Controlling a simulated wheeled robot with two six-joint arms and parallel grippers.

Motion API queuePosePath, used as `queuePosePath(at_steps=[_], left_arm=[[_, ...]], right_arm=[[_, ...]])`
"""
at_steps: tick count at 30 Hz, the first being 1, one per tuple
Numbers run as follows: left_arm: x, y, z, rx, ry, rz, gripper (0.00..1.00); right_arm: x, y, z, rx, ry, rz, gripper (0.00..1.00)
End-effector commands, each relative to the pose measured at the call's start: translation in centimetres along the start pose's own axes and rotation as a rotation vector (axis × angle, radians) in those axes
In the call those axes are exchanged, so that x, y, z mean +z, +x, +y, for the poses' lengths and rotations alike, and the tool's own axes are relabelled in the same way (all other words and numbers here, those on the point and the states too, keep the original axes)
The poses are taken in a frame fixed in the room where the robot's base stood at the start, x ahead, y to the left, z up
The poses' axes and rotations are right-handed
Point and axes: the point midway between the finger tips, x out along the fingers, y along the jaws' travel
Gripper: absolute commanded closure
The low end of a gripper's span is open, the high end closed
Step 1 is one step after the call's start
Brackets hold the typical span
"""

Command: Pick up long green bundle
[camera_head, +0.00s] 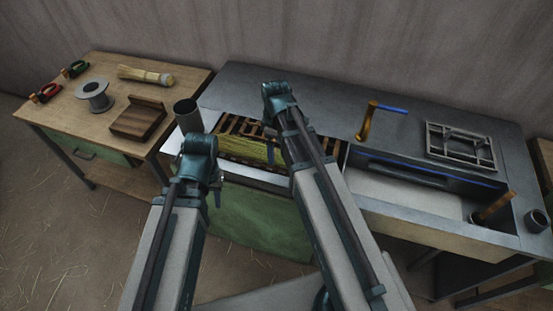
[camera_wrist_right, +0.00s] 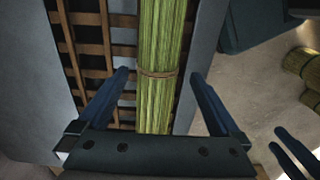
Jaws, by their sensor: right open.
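The long green bundle (camera_head: 243,150) lies on a slatted wooden rack (camera_head: 241,127) at the front of the grey bench. In the right wrist view the green bundle (camera_wrist_right: 160,50) runs up and down the picture, with a brown tie around it. My right gripper (camera_wrist_right: 160,85) is open, with one finger on each side of the bundle; whether they touch it cannot be told. In the head view the right arm largely hides this gripper. My left gripper (camera_head: 217,190) hangs empty in front of the bench's left end. Its two fingers (camera_wrist_right: 290,152) show apart at the lower right of the wrist view.
A dark cup (camera_head: 188,115) stands left of the rack. The wooden table at the left holds a spool (camera_head: 94,96), a wooden block (camera_head: 138,120), a pale bundle (camera_head: 145,75) and pliers (camera_head: 75,69). A crank (camera_head: 367,122) and metal frame (camera_head: 460,147) are on the right.

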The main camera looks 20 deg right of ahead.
Motion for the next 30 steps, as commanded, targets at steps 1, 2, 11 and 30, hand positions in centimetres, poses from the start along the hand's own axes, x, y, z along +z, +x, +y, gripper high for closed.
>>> queuePosePath(at_steps=[1,2,11,30], left_arm=[[-0.1,1.2,0.1,0.000,0.000,0.000,0.60],[-0.1,1.6,0.2,0.000,0.000,0.000,0.60],[-0.2,4.0,0.4,0.000,0.000,0.000,0.60],[-0.2,3.8,0.4,0.000,0.000,0.000,0.60]], right_arm=[[0.1,1.2,0.1,0.000,0.001,0.000,0.00],[0.1,1.6,0.2,0.000,0.001,0.000,0.00],[0.2,4.1,0.3,0.000,0.000,0.000,0.00],[0.2,3.9,0.3,0.000,0.000,0.000,0.78]])
